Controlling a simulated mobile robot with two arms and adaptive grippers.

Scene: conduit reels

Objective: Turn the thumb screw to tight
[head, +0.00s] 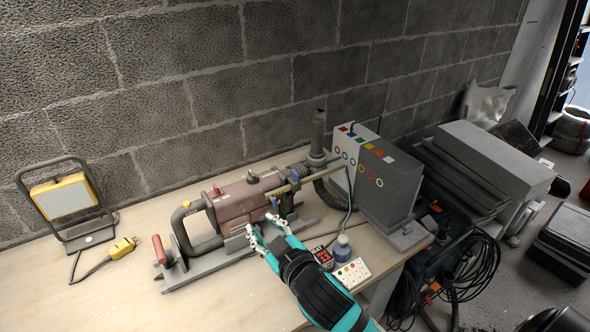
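A dull red cylindrical machine (240,198) with grey pipes lies on a grey base on the wooden workbench (120,290). A small red-topped knob (217,190) and another knob (250,176) stand on top of it. A small blue part (273,201) sits at its right end, near a brass-coloured bar (295,184). I cannot tell which of these small parts is the thumb screw. My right gripper (264,225) is at the machine's front right side, its two fingers apart. I see nothing held, and contact is unclear. My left gripper is out of view.
A yellow work lamp (64,196) and yellow plug (122,247) are at the left. A grey box with coloured rings (377,175) stands at the right. The front left bench is clear.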

